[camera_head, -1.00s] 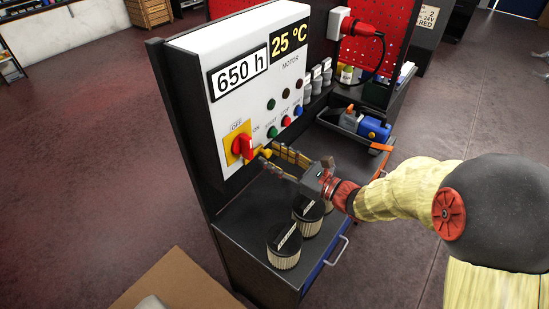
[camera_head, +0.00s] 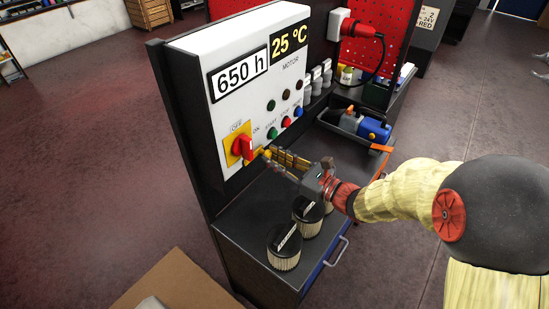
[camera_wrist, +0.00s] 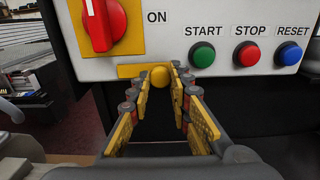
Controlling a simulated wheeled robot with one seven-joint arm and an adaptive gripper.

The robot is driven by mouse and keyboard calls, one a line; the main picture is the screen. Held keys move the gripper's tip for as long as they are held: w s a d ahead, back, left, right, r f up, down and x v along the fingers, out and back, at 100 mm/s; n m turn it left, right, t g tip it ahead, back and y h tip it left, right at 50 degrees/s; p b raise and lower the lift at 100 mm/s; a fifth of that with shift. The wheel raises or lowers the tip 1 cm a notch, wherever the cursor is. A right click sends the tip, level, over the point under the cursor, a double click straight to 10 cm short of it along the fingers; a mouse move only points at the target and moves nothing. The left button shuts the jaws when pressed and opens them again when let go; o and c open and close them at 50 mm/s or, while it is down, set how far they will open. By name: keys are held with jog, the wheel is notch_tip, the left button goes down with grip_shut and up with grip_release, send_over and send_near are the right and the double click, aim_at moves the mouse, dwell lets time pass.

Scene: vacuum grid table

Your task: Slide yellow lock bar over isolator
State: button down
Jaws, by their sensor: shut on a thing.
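The isolator (camera_head: 243,147) is a red rotary handle on a yellow plate at the lower left of the white panel. It also shows at the top left of the wrist view (camera_wrist: 100,20). The yellow lock bar (camera_wrist: 130,71) is a short flat strip with a round yellow knob, low on the panel. Its left end lies just below the right part of the isolator's plate, and the red handle is uncovered. My gripper (camera_wrist: 161,78) is shut on the knob, one finger on each side. In the head view my gripper (camera_head: 268,154) partly hides the bar.
Green START (camera_wrist: 203,54), red STOP (camera_wrist: 247,54) and blue RESET (camera_wrist: 289,53) buttons sit right of the bar. Black-topped filters (camera_head: 284,247) stand on the cabinet top below my arm. A tray with a blue tool (camera_head: 373,130) stands farther back.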

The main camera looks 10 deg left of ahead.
dwell(0.4)
jog(key=s+a, duration=0.1)
jog(key=s, duration=0.1)
jog(key=s+a, duration=0.1)
jog(key=shift+s+a, duration=0.1)
jog(key=shift+s, duration=0.3)
jog(key=c, duration=1.6)
grip_release()
jog(key=shift+w, duration=0.1)
jog(key=v, duration=1.2)
